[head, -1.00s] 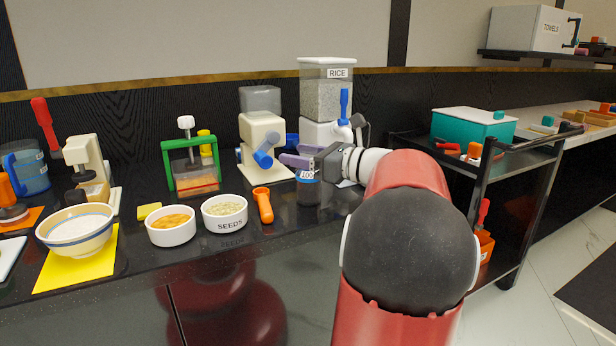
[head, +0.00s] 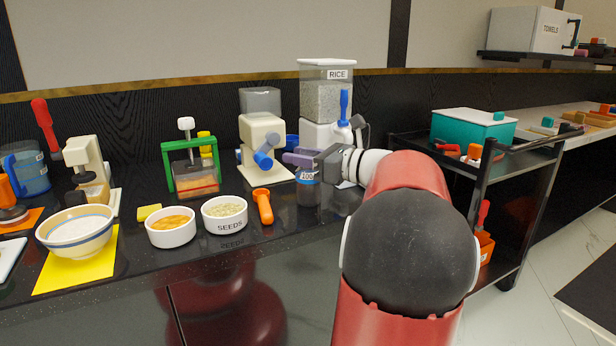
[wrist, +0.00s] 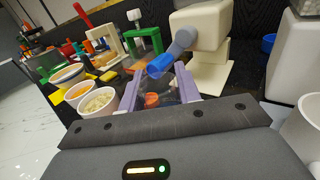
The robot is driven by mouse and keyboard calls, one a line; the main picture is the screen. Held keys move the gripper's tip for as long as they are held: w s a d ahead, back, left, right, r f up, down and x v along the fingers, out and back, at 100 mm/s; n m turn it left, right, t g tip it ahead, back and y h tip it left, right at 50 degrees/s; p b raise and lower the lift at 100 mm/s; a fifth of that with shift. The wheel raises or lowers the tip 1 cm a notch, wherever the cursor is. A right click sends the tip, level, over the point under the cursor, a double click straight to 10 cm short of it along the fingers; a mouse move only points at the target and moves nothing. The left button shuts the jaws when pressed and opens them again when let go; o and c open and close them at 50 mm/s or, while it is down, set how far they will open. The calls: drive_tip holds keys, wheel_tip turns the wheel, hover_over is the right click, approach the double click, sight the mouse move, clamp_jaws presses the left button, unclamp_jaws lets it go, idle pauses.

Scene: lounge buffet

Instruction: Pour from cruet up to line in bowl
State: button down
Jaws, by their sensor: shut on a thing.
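The bowl (head: 76,231), cream with blue bands, stands on a yellow mat (head: 105,262) at the left of the counter; it also shows in the wrist view (wrist: 68,76). It has pale contents; I cannot make out a fill line. My gripper (head: 302,160) has purple fingers, shut on a small see-through vessel, apparently the cruet (head: 307,192), with a blue-marked "100" label. In the wrist view the vessel shows faintly between the fingers (wrist: 160,88). It is upright, at the counter, right of the orange scoop; I cannot tell whether its base touches.
Between the bowl and my gripper stand a bowl of orange food (head: 171,228), a SEEDS bowl (head: 225,214) and an orange scoop (head: 263,205). Behind are a green-framed press (head: 190,165), a cream machine (head: 262,145) and a RICE dispenser (head: 326,95). A cart (head: 490,165) stands right.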

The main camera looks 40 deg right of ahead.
drive_tip(key=shift+r+p, duration=1.05)
drive_tip(key=shift+r, duration=1.45)
